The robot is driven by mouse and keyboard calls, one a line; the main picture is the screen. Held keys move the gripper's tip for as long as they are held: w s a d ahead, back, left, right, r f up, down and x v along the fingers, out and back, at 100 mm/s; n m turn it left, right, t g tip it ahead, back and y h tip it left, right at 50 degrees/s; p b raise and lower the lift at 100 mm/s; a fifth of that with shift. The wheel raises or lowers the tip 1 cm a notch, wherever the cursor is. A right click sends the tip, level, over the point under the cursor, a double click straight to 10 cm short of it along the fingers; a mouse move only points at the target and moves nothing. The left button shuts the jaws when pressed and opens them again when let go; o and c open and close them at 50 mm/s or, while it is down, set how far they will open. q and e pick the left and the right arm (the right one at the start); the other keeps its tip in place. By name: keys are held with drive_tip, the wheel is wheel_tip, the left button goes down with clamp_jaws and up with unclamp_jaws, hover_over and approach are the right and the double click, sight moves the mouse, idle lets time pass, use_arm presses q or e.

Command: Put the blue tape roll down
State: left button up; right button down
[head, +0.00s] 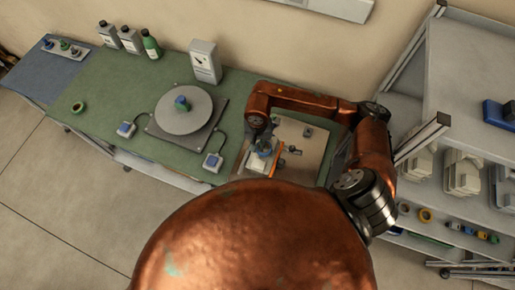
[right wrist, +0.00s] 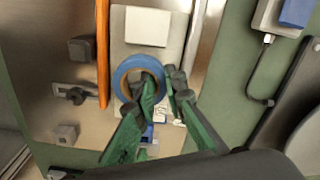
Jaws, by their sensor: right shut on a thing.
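The blue tape roll (right wrist: 124,76) is a ring with a brown core, in the middle of the right wrist view. My right gripper (right wrist: 163,83) has green fingers and is shut on the roll's near right side. One finger shows at the roll's opening and the other outside its right edge. The roll is over a pale device with a white pad (right wrist: 147,26); I cannot tell whether it touches it. In the head view my right gripper (head: 263,147) is low over the tan board (head: 312,143), and the roll is hard to make out. My left gripper is not in view.
An orange strip (right wrist: 103,50) runs beside the device, with small grey fixtures to its left. A round turntable (head: 182,121) with a small blue-green roll stands on the green bench. A green ring (head: 78,107) lies at left. Shelves (head: 470,60) stand at right.

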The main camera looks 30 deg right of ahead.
sight(257, 150)
drive_tip(key=shift+s+a+f+p, duration=0.1)
drive_tip(key=shift+f+p, duration=0.05)
drive_tip(key=shift+f, duration=0.4)
drive_tip(key=shift+s+f+p, duration=0.1)
drive_tip(key=shift+f+p, duration=0.05)
drive_tip(key=shift+f, duration=0.35)
drive_tip(key=shift+w+f, duration=0.1)
drive_tip(key=shift+f, duration=0.15)
drive_tip(key=shift+f+b, duration=0.35)
drive_tip(key=shift+b, duration=0.15)
drive_tip(key=c, duration=2.3)
unclamp_jaws()
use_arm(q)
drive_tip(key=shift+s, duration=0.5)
use_arm(e)
drive_tip(key=shift+o, duration=0.2)
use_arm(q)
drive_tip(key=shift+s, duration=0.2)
use_arm(e)
drive_tip(key=shift+r, duration=0.1)
drive_tip(key=shift+r+p, duration=0.4)
drive_tip(key=shift+p, duration=0.2)
use_arm(q)
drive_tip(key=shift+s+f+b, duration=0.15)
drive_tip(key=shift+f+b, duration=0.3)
drive_tip(key=shift+b, duration=0.55)
use_arm(e)
wheel_tip(257, 150, up, 12)
drive_tip(key=shift+f, duration=0.15)
